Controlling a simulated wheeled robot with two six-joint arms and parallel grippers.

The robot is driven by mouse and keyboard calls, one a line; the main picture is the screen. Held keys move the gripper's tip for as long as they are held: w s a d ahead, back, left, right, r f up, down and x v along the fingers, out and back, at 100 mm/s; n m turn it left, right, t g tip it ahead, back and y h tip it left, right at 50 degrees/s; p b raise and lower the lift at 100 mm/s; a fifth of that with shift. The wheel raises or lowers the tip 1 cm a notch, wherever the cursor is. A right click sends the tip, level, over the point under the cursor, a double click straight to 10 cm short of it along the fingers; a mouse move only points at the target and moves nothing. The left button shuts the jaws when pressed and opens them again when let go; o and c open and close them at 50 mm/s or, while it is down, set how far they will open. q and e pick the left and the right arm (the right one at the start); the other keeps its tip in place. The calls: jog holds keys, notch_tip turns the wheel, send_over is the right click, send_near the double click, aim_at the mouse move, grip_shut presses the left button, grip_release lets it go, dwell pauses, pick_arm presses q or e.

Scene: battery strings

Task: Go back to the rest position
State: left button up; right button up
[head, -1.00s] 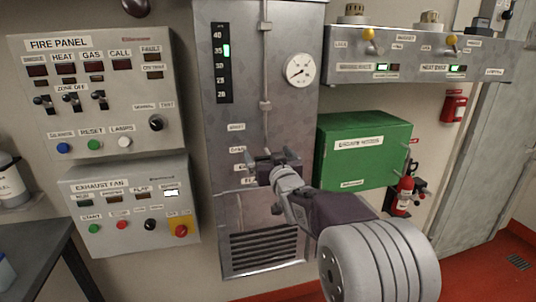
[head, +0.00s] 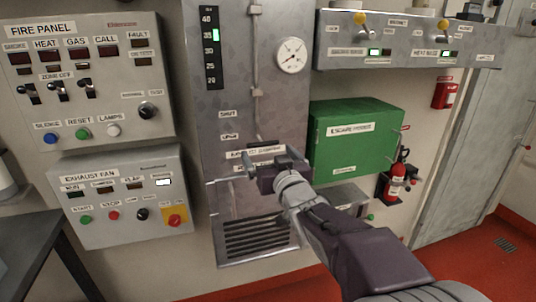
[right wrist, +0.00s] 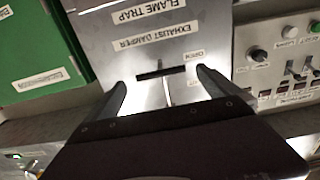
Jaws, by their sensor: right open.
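My right gripper (head: 240,170) is in front of the lower part of the grey metal panel (head: 270,108), above its vent slots. In the right wrist view my right gripper (right wrist: 160,88) is open, its two dark fingers apart with nothing held. A slot with a thin pale lever (right wrist: 167,92) lies between the fingers in that picture, under an upside-down "EXHAUST DAMPER" label (right wrist: 160,38). I cannot tell how far the fingers are from the lever. My left gripper is not in view.
The fire panel (head: 88,108) and exhaust fan box (head: 120,200) are on the left. A green box (head: 350,155), a fire extinguisher (head: 397,178) and a switch box (head: 420,58) are on the right. A dark table (head: 40,235) stands at lower left.

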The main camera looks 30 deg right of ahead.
jog(key=s+a+f+g+y+p, duration=0.1)
jog(key=a+f+g+p, duration=0.2)
jog(key=f, duration=0.4)
jog(key=s+a+f+g+y+p, duration=0.1)
jog(key=a+f+g+p, duration=0.1)
jog(key=f+g, duration=0.3)
jog(key=s+a+f+n+g+y+p, duration=0.1)
jog(key=s+a+f+g+p, duration=0.1)
jog(key=s+a+f+g, duration=0.2)
jog(key=s+a+f+n+g+y+p, duration=0.1)
jog(key=s+a+f+g, duration=0.3)
jog(key=s+f, duration=0.4)
jog(key=s+p, duration=0.1)
jog(key=s, duration=0.3)
jog(key=shift+s+a+f+n+y, duration=0.3)
jog(key=shift+a+f, duration=0.1)
dwell(1.0)
